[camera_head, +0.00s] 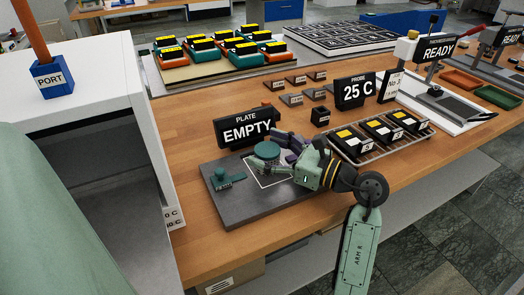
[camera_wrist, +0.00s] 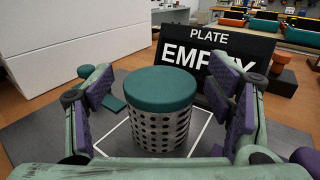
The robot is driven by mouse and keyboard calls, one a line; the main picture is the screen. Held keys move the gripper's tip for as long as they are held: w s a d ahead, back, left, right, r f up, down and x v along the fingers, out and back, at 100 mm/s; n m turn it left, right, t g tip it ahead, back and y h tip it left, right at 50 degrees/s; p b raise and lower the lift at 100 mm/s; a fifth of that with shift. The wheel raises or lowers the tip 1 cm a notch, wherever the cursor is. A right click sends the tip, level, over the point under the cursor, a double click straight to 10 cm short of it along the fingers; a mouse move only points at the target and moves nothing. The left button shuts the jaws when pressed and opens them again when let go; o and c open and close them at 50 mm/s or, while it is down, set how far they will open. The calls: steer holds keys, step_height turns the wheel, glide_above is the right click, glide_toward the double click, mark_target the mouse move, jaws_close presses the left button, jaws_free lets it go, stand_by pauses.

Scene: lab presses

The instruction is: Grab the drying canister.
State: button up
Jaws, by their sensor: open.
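The drying canister (camera_wrist: 160,128) is a perforated metal cylinder with a dark teal lid. It stands upright inside a white outlined square on a dark grey plate (camera_head: 222,207). In the head view only the teal lid (camera_head: 267,150) and a little of the canister show, partly hidden by my gripper. My gripper (camera_head: 283,150) is open, reaching in from the right, low over the plate. In the wrist view the purple-padded fingers (camera_wrist: 165,120) stand on either side of the canister, with a visible gap on each side.
A black sign reading PLATE EMPTY (camera_head: 247,128) stands close behind the canister. A small teal knob (camera_head: 221,178) sits at the plate's left. A rack with numbered black blocks (camera_head: 382,136) is to the right. A white cabinet (camera_head: 100,100) stands left. Bare wooden bench lies in front.

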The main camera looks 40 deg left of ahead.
steer(key=shift+c, duration=0.3)
steer(key=c, duration=1.3)
steer(key=shift+o, duration=0.2)
